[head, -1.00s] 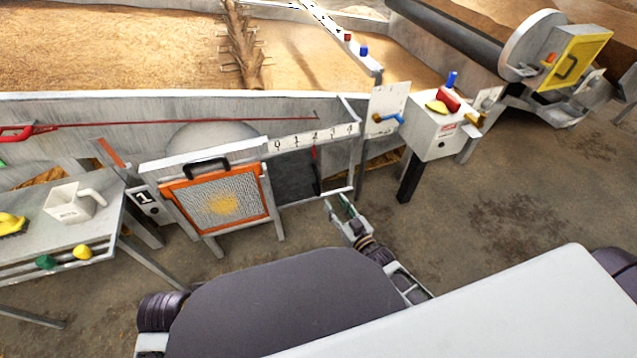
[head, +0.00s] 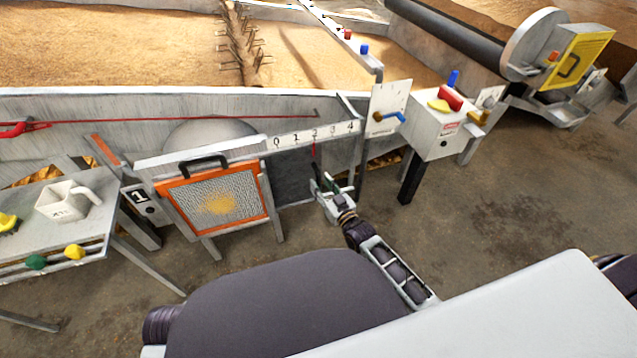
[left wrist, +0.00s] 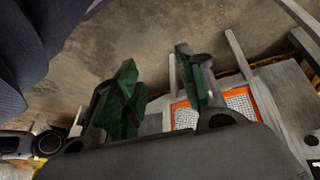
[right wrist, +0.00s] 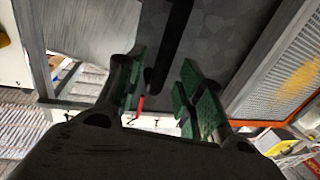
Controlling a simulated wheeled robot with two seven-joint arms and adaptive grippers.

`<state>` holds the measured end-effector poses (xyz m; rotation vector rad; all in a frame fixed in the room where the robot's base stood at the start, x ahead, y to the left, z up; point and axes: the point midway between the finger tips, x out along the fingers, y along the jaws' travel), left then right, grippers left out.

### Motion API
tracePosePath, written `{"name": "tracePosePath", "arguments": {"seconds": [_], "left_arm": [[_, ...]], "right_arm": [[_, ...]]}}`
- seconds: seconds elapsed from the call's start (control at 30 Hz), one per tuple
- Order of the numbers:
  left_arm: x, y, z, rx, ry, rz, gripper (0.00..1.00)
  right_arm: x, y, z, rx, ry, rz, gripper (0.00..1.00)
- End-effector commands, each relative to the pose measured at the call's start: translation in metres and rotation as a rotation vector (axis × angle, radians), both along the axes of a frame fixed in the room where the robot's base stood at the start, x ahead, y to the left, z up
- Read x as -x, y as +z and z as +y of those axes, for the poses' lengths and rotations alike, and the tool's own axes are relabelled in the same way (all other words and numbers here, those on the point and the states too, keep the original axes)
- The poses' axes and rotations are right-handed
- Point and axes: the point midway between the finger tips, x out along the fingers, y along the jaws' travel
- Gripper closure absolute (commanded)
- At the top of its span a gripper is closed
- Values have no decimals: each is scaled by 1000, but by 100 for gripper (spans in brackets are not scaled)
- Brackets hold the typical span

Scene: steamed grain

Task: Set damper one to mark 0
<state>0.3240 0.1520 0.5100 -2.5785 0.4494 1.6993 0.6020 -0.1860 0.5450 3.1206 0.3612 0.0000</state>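Damper one has a dark grey plate (head: 292,176) below a white scale (head: 313,134) marked 0 to 4. Its red pointer (head: 314,153) stands near mark 2, and shows in the right wrist view (right wrist: 139,104) too. A black upright bar (right wrist: 176,40) runs down the plate. My right gripper (head: 331,184) is at the bar's side of the plate. In the right wrist view its green-padded fingers (right wrist: 164,95) are apart, with the bar between them, closer to the left finger; contact is unclear. My left gripper (left wrist: 158,88) is open and empty, outside the head view.
An orange-framed mesh screen (head: 213,198) stands just left of the plate, beside a "1" sign (head: 140,196). A white control box (head: 436,130) with coloured levers stands to the right. A side table (head: 95,222) with a white scoop is at left. Floor at right is clear.

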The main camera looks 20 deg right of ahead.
Motion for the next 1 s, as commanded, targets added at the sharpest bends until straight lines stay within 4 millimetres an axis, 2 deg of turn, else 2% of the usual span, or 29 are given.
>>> {"name": "tracePosePath", "arguments": {"seconds": [0.3,0.73,1.0], "left_arm": [[4,-22,-4,23,7,-8,60],[0,-20,-5,29,9,-24,60],[-1,-19,-4,29,9,-24,60]], "right_arm": [[-21,-1,5,0,0,0,63],[-25,0,6,0,0,0,63],[-25,0,6,0,0,0,96]]}}
